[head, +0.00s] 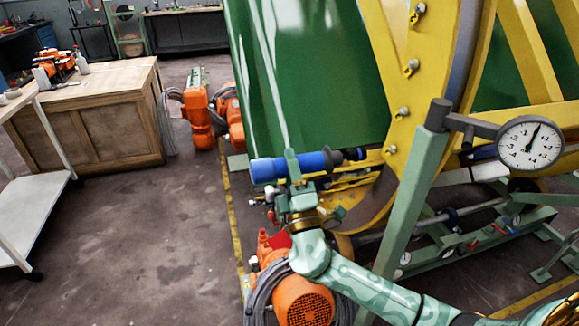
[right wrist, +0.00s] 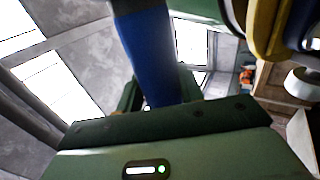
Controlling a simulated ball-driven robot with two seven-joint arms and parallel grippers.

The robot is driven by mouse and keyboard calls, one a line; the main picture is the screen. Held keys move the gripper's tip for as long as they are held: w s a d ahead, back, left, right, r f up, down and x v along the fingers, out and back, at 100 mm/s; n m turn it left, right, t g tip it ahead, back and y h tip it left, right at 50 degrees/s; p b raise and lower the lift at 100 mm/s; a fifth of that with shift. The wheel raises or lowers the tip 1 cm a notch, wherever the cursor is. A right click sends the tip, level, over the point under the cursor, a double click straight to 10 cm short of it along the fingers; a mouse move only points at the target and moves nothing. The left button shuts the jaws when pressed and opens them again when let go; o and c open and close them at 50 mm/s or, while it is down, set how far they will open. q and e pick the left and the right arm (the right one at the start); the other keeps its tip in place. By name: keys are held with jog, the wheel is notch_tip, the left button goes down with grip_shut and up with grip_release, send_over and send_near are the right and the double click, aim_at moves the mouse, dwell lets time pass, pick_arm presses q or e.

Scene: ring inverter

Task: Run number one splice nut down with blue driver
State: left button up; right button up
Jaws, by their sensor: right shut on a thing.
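The blue driver (head: 270,169) lies roughly level in my right gripper (head: 308,164), its dark nose pointing right. My right gripper is shut on it; its blue body also shows in the right wrist view (right wrist: 150,55). The nose ends a little left of the lowest visible splice nut (head: 392,150) in the head view; I cannot tell the true gap. More nuts sit up the yellow splice plate (head: 385,40): one (head: 403,113), one (head: 411,67) and one (head: 418,12). I see no numbers on them. My left gripper is not in view.
A green post with a dial gauge (head: 530,143) stands right of the plate. The big green drum (head: 300,80) is behind the driver. Orange machines (head: 200,115) stand on the floor, and a wooden cabinet (head: 95,120) is at the left. The floor between is clear.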

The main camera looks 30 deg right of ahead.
aim_at(329, 159)
jog(key=shift+f+b, duration=0.1)
jog(key=shift+b, duration=0.35)
jog(key=shift+s+d, duration=0.25)
jog(key=shift+d, duration=0.8)
jog(key=shift+s+d+b, duration=0.25)
jog(key=shift+d+b, duration=0.25)
jog(key=shift+d, duration=0.5)
jog(key=shift+s+d+b, duration=0.25)
jog(key=shift+d+b, duration=0.2)
jog(key=shift+d, duration=0.55)
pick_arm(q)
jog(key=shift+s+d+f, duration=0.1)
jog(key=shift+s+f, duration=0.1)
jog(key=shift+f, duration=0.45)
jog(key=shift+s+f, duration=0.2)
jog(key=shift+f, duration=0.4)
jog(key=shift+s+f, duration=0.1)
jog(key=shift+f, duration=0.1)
pick_arm(e)
jog(key=shift+r, duration=0.25)
pick_arm(q)
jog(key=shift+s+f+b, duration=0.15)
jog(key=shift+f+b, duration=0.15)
jog(key=shift+b, duration=0.15)
pick_arm(e)
jog(key=shift+f, duration=0.1)
